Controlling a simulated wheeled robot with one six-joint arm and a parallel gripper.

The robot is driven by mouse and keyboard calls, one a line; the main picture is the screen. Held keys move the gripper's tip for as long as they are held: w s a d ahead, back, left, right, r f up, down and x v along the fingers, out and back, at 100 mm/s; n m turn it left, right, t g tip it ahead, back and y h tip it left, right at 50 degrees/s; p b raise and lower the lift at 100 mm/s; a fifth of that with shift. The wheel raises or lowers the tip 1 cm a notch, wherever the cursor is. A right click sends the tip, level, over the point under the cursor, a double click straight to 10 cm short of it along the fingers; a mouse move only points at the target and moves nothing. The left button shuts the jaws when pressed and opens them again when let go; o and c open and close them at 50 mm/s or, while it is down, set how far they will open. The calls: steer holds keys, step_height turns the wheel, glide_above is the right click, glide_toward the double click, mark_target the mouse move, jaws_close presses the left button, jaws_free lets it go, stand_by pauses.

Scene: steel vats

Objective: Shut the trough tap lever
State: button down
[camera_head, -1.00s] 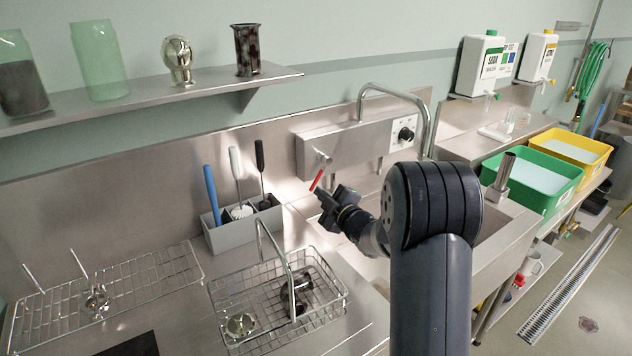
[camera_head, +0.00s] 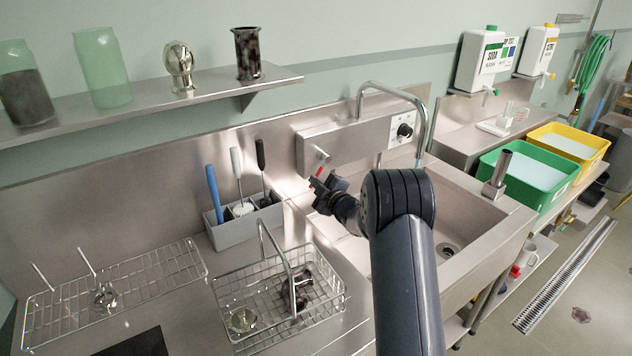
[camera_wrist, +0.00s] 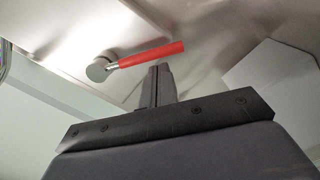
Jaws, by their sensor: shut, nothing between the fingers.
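The trough tap lever (camera_head: 317,179) has a red handle and hangs from a round metal pivot on the steel tap panel (camera_head: 343,143). In the wrist view the red handle (camera_wrist: 150,54) runs right and slightly up from its grey pivot (camera_wrist: 98,70). My gripper (camera_head: 318,192) is at the lever in the head view and hides part of it. In the wrist view my gripper (camera_wrist: 160,72) has its fingers together, with the tips just below the handle's middle. I cannot tell if they touch it. Nothing is held.
A curved steel spout (camera_head: 424,115) and a black dial (camera_head: 404,131) are right of the lever. The steel sink (camera_head: 470,212) lies below. A grey brush caddy (camera_head: 243,229) and a wire basket (camera_head: 228,294) stand to the left.

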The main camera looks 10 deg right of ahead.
steer(key=shift+f+b, duration=0.2)
steer(key=shift+b, duration=0.2)
steer(key=shift+d+n+b, duration=0.15)
steer(key=shift+n+b, duration=0.15)
steer(key=shift+b, duration=0.25)
steer(key=shift+w+d+f+b, duration=0.1)
steer(key=shift+f+b, duration=0.1)
steer(key=shift+b, duration=0.55)
steer(key=shift+w+d+f+n+t+b, duration=0.1)
steer(key=shift+w+d+f+n+b, duration=0.45)
steer(key=shift+n+b, duration=1.45)
steer(key=shift+w+d+f+n+t+b, duration=0.15)
steer(key=shift+d+n+b, duration=0.85)
steer(key=shift+b, duration=2.1)
steer(key=shift+w+d+f+n+t+b, duration=0.1)
steer(key=shift+w+d+f+n+b, duration=0.45)
steer(key=shift+n+b, duration=1.45)
steer(key=shift+s+d+r+m+b, duration=0.2)
steer(key=shift+s+d+m+b, duration=0.1)
steer(key=shift+m+b, duration=0.25)
steer(key=shift+a, duration=0.1)
